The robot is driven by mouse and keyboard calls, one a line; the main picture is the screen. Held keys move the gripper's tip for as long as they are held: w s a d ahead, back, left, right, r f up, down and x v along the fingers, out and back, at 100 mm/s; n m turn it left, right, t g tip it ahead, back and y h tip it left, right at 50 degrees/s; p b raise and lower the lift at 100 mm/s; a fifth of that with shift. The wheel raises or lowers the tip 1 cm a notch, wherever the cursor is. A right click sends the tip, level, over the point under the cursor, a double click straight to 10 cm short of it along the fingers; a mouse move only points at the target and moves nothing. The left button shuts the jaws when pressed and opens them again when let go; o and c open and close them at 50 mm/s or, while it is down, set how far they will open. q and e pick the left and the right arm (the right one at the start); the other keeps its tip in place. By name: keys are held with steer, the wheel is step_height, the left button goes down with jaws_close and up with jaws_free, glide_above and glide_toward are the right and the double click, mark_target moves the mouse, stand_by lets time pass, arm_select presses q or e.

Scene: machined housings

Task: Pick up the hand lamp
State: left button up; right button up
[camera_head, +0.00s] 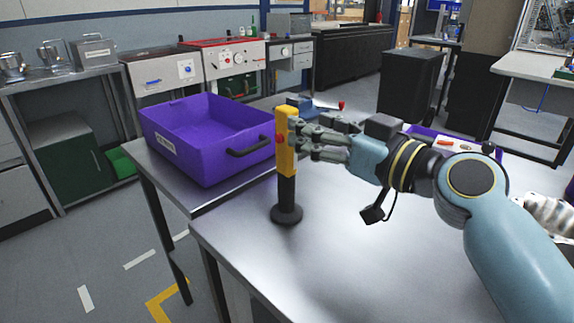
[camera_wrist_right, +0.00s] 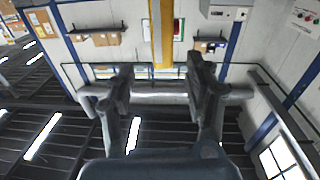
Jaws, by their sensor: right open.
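The hand lamp (camera_head: 287,165) stands upright on the metal table, with a yellow upper body, a black lower part and a round black foot. A small red knob shows on its left side. My right gripper (camera_head: 303,139) is level with the yellow part, just to its right, with its fingers pointing at it. In the right wrist view the yellow lamp body (camera_wrist_right: 162,32) lies ahead, in line with the gap between the spread fingers of this gripper (camera_wrist_right: 160,75). The gripper is open and empty; I cannot tell whether a finger touches the lamp. My left gripper is not in view.
A purple bin (camera_head: 200,155) with a black handle stands left of the lamp, close behind it. A purple tray (camera_head: 485,148) with small parts is partly hidden behind my right arm. The table top (camera_head: 350,265) in front is clear; its left edge runs near the lamp's foot.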

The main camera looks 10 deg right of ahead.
mark_target(287, 115)
steer(key=p+x, duration=0.1)
steer(key=x, duration=0.5)
steer(key=shift+w+a+r+p, duration=0.15)
steer(key=shift+w+a+p, duration=0.05)
steer(key=shift+a+p, duration=0.15)
steer(key=shift+s, duration=0.1)
steer(key=shift+c, duration=0.6)
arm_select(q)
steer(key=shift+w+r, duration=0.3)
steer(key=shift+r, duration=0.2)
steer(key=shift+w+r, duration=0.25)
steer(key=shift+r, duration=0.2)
arm_select(e)
jaws_close()
